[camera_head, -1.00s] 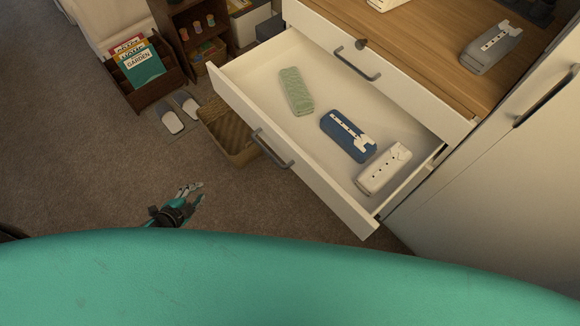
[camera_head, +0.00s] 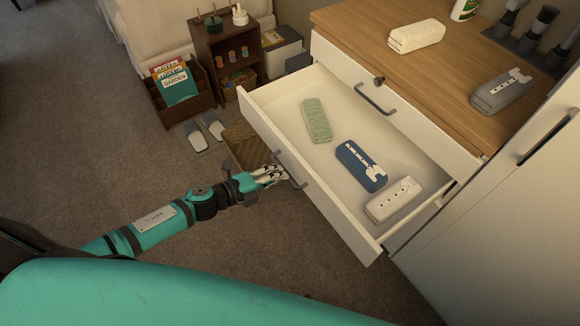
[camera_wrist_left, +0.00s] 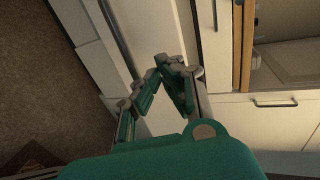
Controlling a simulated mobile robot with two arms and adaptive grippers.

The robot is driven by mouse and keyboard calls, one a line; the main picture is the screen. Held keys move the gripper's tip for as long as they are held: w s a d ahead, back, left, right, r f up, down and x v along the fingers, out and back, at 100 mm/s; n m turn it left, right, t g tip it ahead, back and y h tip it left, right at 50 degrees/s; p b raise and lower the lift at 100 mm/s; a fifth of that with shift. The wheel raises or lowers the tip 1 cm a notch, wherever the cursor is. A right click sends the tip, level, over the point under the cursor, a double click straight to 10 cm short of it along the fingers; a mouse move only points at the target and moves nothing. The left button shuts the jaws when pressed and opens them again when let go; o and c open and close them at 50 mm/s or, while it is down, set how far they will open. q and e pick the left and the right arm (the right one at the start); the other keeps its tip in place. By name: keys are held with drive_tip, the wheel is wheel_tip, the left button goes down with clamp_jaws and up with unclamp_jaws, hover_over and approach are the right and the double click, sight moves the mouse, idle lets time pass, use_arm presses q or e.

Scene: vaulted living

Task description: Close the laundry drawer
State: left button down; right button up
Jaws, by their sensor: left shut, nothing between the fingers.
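The laundry drawer (camera_head: 340,205) is pulled open from a white cabinet with a wooden top. A green cloth-like bundle (camera_head: 316,120), a blue one (camera_head: 360,166) and a white one (camera_head: 393,199) lie inside it. Its dark bar handle (camera_head: 291,170) is on the front. My left gripper (camera_head: 277,174) is shut and empty, right by the drawer front near the handle; I cannot tell if it touches. In the left wrist view its fingers (camera_wrist_left: 172,66) are drawn together in front of a white panel. My right gripper is not in view.
A wicker basket (camera_head: 243,148) stands beside the drawer front. Slippers (camera_head: 203,134), a magazine rack (camera_head: 180,93) and a small shelf (camera_head: 225,50) are farther back. A tall white cabinet (camera_head: 500,220) stands at the right. Carpet at the left is clear.

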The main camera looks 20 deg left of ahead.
sight(298, 165)
use_arm(q)
drive_tip(key=shift+w+d+p, duration=0.15)
drive_tip(key=shift+w+d, duration=0.3)
drive_tip(key=shift+w, duration=0.15)
drive_tip(key=shift+w+d+p, duration=0.15)
drive_tip(key=shift+w+d, duration=0.25)
drive_tip(key=shift+w, duration=0.2)
drive_tip(key=shift+w+d, duration=0.4)
drive_tip(key=shift+w, duration=0.05)
drive_tip(key=shift+f, duration=0.1)
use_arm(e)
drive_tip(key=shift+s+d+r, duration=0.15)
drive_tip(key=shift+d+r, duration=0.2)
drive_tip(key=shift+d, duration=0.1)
use_arm(q)
drive_tip(key=shift+w+d, duration=0.1)
